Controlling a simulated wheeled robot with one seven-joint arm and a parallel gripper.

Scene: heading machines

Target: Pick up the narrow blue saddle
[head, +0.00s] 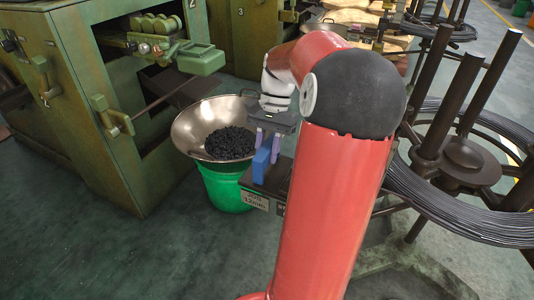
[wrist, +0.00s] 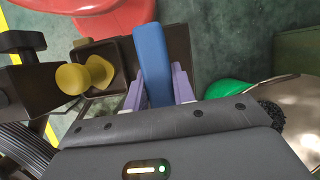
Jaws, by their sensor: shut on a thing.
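The narrow blue saddle (wrist: 152,55) is a slim blue block that stands between the two purple fingers of my gripper (wrist: 158,88) in the wrist view. The fingers are closed against its sides. In the head view the blue saddle (head: 261,165) shows below my gripper (head: 266,143), at the left end of a dark ledge with a label plate. I cannot tell whether the saddle still touches the ledge. My red arm hides part of the ledge to its right.
A metal bowl (head: 187,128) of dark pieces sits on a green bucket (head: 225,190) just left. A wire coil stand (head: 465,160) is at right, a green machine (head: 95,100) at left.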

